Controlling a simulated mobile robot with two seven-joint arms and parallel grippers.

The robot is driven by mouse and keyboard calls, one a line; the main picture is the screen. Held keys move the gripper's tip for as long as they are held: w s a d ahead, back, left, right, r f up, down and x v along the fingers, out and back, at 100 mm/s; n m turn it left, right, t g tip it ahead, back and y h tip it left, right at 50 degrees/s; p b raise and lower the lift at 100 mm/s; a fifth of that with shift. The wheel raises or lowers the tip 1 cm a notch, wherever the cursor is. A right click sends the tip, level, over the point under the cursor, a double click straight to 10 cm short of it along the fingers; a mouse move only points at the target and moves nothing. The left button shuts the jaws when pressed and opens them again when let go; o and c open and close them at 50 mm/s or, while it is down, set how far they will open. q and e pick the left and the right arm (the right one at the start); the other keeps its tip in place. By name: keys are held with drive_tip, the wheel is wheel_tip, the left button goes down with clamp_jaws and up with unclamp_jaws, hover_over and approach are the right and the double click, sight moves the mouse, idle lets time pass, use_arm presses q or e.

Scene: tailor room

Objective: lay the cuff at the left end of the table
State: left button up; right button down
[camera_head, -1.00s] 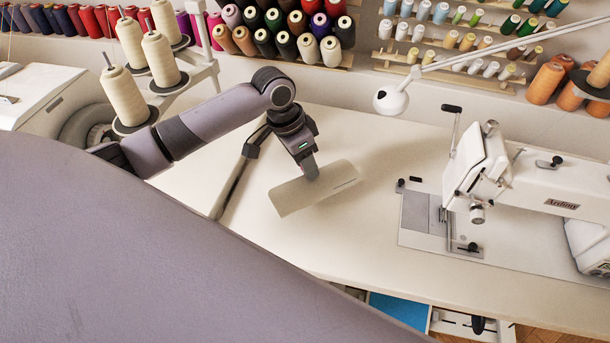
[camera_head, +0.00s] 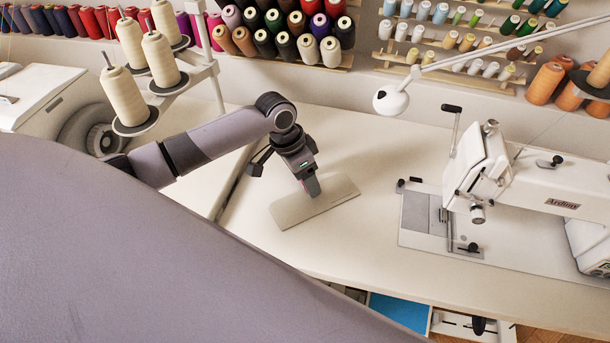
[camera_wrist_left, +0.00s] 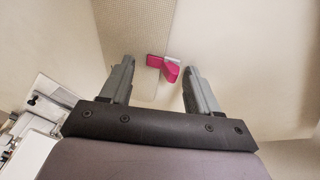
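The cuff (camera_head: 332,202), a flat beige strip, appears to lie flat on the white table, left of the sewing machine. My left gripper (camera_head: 313,188) is right over its middle, pointing down. In the left wrist view, the fingers of my left gripper (camera_wrist_left: 160,75) stand apart. A small pink piece (camera_wrist_left: 172,71) shows between the fingertips, with a gap on its left side; I cannot tell whether it is fixed to the cuff. The cuff's dotted, darker surface (camera_wrist_left: 135,30) appears beyond the fingers. My right gripper is not in view.
The white table (camera_head: 360,240) is clear around the cuff. Thread cones (camera_head: 127,97) on a stand are at the left, and spool racks (camera_head: 290,45) line the back wall.

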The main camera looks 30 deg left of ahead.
use_arm(q)
drive_tip(key=shift+a, duration=0.2)
drive_tip(key=v, duration=1.2)
drive_tip(key=shift+p, duration=0.4)
